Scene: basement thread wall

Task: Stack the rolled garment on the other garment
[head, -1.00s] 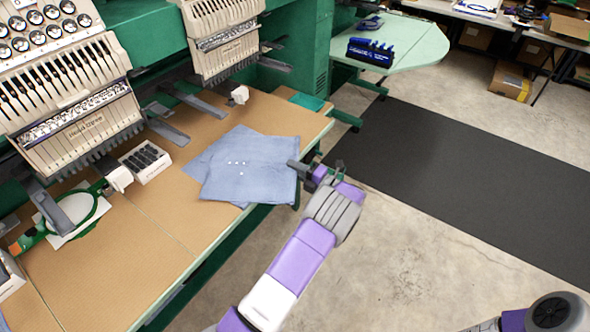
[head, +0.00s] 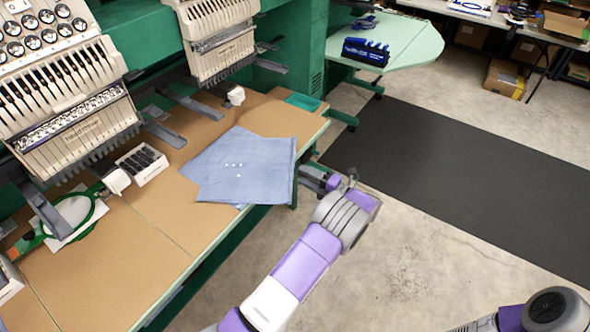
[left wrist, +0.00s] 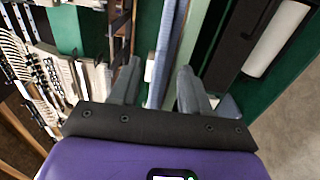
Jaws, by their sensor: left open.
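Light blue garments lie flat on the brown table (head: 262,108), near its front edge. The upper garment (head: 245,180) has several small white dots. Part of another similar blue layer (head: 205,160) shows at its left; where one ends is hard to tell. No clear roll shows. My left gripper (head: 306,172) is at the table's edge, just right of the garment. In the left wrist view, its two grey fingers (left wrist: 156,88) are open, with a blue strip of cloth (left wrist: 160,60) seen between and beyond them. Whether they touch it cannot be told. My right gripper is out of view.
Embroidery machine heads (head: 80,95) stand over the table's back. A green hoop (head: 60,215) and a box of dark items (head: 141,163) lie at left. A dark mat (head: 450,180) covers the floor at right. Table space in front of the hoop is clear.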

